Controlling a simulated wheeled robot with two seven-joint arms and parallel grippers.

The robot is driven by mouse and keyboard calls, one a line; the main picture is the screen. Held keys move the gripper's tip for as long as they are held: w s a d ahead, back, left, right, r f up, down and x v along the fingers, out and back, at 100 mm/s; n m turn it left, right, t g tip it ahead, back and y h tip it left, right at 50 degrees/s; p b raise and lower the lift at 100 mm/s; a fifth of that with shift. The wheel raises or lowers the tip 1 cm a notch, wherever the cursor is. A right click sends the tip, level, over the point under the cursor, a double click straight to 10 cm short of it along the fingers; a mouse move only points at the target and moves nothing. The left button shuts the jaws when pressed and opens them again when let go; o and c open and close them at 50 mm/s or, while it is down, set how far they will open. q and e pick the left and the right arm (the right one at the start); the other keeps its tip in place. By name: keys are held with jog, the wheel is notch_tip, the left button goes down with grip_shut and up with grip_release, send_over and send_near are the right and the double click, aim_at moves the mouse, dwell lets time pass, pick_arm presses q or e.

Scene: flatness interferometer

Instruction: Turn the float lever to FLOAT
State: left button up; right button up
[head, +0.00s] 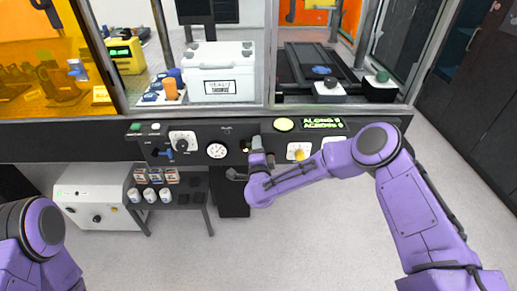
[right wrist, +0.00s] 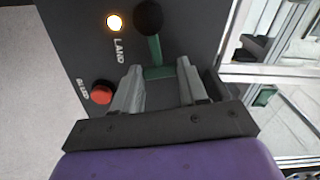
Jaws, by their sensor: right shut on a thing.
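The float lever (right wrist: 155,50) has a green stem and a black ball knob, and it shows in the right wrist view on the dark panel. My right gripper (right wrist: 158,78) is shut on the stem, with one grey finger on each side. In the head view my right gripper (head: 258,158) is at the middle of the control panel (head: 345,140) and largely covers the lever. A lit lamp (right wrist: 114,22) beside the lever is marked LAND. Of my left arm only purple links show at the lower left; its gripper is out of view.
A red button (right wrist: 102,91) sits near the gripper's left finger. A pressure gauge (head: 217,150), a blue-handled valve (head: 165,153), a yellow knob (head: 299,154) and a green display (head: 323,124) share the panel. A white box (head: 220,72) stands behind it. Floor at right is clear.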

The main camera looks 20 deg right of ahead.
aim_at(242, 130)
jog(key=r+n, duration=0.1)
jog(key=n, duration=0.1)
jog(key=a+r+n, duration=0.1)
jog(key=n, duration=0.2)
jog(key=a+r+n+p, duration=0.1)
jog(key=n, duration=0.2)
jog(key=shift+w+r, duration=0.15)
jog(key=shift+w, duration=0.15)
jog(key=n, duration=0.1)
jog(key=a+n, duration=0.1)
jog(key=n, duration=0.1)
jog(key=a+n, duration=0.1)
jog(key=shift+w+r+n, duration=0.25)
jog(key=shift+r+n, duration=0.05)
jog(key=shift+r, duration=0.1)
jog(key=shift+w+a+n, duration=0.1)
jog(key=shift+a+n, duration=0.2)
jog(key=shift+n, duration=0.45)
jog(key=shift+w+a+n, duration=0.1)
jog(key=shift+a+n, duration=0.2)
jog(key=shift+n, duration=0.45)
jog(key=o, duration=1.1)
jog(key=shift+c, duration=0.2)
